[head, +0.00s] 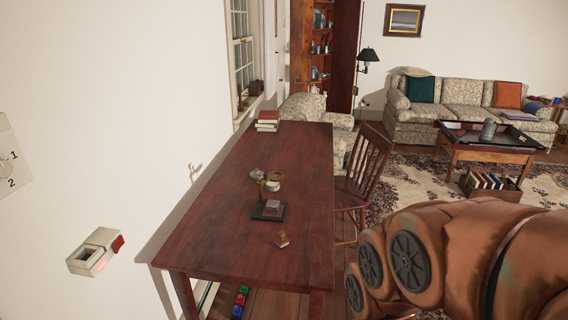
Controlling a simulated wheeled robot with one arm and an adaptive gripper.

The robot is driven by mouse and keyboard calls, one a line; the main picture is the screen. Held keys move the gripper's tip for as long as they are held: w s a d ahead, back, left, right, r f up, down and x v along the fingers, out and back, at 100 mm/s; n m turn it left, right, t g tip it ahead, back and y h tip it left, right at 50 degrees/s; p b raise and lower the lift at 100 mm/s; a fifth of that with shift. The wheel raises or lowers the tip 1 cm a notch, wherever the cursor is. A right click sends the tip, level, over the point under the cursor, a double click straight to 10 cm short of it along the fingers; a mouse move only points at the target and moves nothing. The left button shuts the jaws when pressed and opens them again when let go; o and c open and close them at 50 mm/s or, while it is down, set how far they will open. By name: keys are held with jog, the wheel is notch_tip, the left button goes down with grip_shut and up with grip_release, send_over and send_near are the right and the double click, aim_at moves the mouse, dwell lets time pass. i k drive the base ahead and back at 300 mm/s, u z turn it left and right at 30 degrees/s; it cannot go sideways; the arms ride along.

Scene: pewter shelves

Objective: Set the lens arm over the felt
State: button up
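On the long dark-red wooden table (210,235), a small brass piece with a round ring-like part (273,182) stands near the middle. It may be the lens arm, but it is too small to tell. Just in front of it lies a dark flat base (258,214) with a grey-green block (272,206) on it. I cannot tell which surface is the felt, or whether the ring is over the dark base; it looks behind it. My brown arm fills the lower right, and my gripper is not in view.
A small brown object (281,240) lies on the table's near right part. Stacked books (267,121) sit at its far end. A wooden chair (369,170) stands close along the right side. A white wall runs along the left. The table's near left is clear.

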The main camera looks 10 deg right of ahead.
aim_at(272, 175)
jog(key=u, duration=0.05)
jog(key=i, duration=0.65)
jog(key=u, duration=0.75)
jog(key=i, duration=0.45)
jog(key=u, duration=0.35)
